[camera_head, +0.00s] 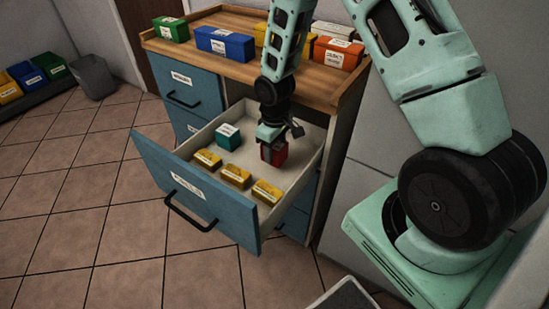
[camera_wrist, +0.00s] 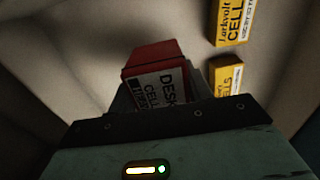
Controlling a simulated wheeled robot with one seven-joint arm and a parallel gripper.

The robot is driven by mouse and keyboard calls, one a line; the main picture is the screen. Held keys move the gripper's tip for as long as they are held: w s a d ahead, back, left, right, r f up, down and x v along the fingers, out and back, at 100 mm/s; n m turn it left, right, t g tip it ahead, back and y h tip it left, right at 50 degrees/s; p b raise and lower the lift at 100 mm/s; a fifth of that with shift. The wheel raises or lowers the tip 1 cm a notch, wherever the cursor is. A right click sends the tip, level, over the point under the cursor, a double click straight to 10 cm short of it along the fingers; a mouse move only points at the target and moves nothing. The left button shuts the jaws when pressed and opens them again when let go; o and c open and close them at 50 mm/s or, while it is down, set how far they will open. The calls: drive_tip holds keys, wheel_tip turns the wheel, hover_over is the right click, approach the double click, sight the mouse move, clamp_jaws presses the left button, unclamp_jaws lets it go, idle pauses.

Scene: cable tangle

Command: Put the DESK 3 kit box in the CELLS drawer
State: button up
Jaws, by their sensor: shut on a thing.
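The red kit box (camera_head: 275,153) is held by my gripper (camera_head: 270,143) inside the open drawer (camera_head: 192,185), near its right rear side. In the wrist view the red box (camera_wrist: 152,57) shows a white label reading DESK and CELL; the rest is partly hidden by the gripper body. My gripper is shut on it. Whether the box touches the drawer floor, I cannot tell. The drawer's front label is too small to read in the head view.
A teal box (camera_head: 228,137) and three yellow boxes (camera_head: 236,176) stand in the drawer, left and front of the red box. Yellow CELLS boxes (camera_wrist: 233,20) show in the wrist view. Several coloured boxes (camera_head: 226,41) stand on the wooden top. Floor bins (camera_head: 27,75) stand far left.

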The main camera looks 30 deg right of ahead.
sight(275, 158)
drive_tip(key=shift+f, duration=1.85)
drive_tip(key=shift+f+b, duration=0.2)
drive_tip(key=shift+b, duration=0.1)
drive_tip(key=o, duration=1.2)
drive_tip(key=shift+c, duration=0.2)
drive_tip(key=shift+r, duration=0.1)
